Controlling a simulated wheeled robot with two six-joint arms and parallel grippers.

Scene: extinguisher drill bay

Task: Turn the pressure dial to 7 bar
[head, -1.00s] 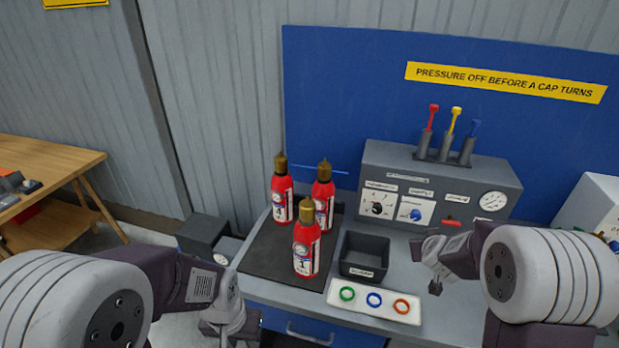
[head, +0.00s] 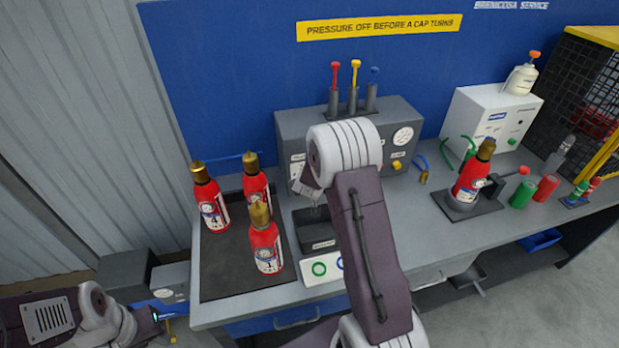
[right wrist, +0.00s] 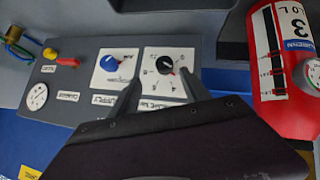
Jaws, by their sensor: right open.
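In the head view my right arm hides the dial and most of the gripper. The grey control panel (head: 290,125) stands behind that arm. My left gripper (head: 163,316) is low at the left, beside the bench; its jaws are unclear.
A blue knob (right wrist: 111,61) sits beside the dial, with a red lever (right wrist: 67,62) and gauge (right wrist: 37,97) farther off. Red extinguishers (head: 266,246) stand on the dark mat (head: 220,280). One extinguisher (right wrist: 285,60) is close to the right gripper. A black bin (head: 303,222) lies in front.

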